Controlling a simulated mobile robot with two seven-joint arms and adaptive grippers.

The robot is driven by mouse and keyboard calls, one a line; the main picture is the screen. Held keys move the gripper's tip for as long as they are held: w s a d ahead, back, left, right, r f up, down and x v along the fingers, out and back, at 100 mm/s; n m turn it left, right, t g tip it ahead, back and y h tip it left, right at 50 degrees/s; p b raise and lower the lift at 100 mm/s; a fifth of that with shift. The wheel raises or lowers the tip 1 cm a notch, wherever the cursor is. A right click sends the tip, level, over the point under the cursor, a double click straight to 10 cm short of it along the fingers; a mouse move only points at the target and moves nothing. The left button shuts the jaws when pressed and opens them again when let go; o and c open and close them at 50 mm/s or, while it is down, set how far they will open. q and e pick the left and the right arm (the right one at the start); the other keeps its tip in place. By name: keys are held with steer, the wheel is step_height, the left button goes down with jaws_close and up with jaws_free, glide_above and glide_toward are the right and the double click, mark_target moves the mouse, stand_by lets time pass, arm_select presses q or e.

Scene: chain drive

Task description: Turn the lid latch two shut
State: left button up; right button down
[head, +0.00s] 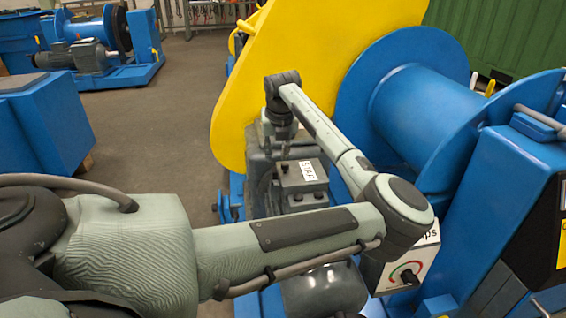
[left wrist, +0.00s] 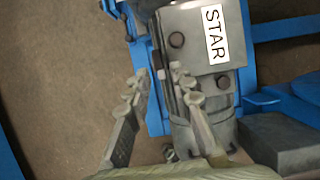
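In the head view my left gripper (head: 283,150) points down beside the box. My right gripper is not in view.
A large yellow guard (head: 290,60) and a blue drum (head: 415,105) stand close behind my left arm. A white control box with a dial (head: 408,273) is near my elbow.

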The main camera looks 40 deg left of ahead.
mark_target(274, 170)
arm_select(q)
steer(key=x, duration=0.6)
steer(key=shift+s+a+f, duration=0.15)
steer(key=shift+a+f, duration=0.1)
steer(key=shift+f, duration=0.1)
jaws_close()
